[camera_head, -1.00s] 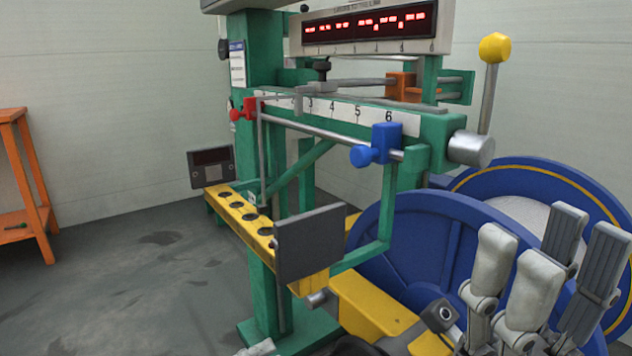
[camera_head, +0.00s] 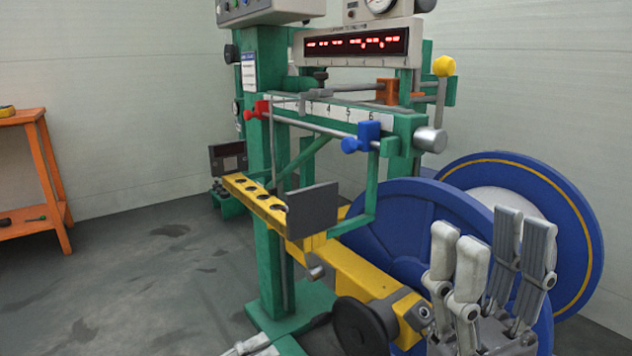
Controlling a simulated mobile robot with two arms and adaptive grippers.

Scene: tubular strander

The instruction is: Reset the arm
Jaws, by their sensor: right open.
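My right gripper (camera_head: 490,262) is at the lower right of the head view. Its grey fingers point up and stand apart, with nothing between them. It is in front of the large blue reels of the machine. At the bottom edge, left of the middle, a small light-grey part (camera_head: 250,346) shows that may belong to my left gripper; too little shows to tell.
The green strander frame (camera_head: 270,180) stands in the middle, with a yellow beam (camera_head: 365,275), a dark round wheel (camera_head: 358,326), a yellow-knobbed lever (camera_head: 443,68) and blue reels (camera_head: 535,200). An orange table (camera_head: 40,175) stands at left. The floor (camera_head: 120,290) between is clear.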

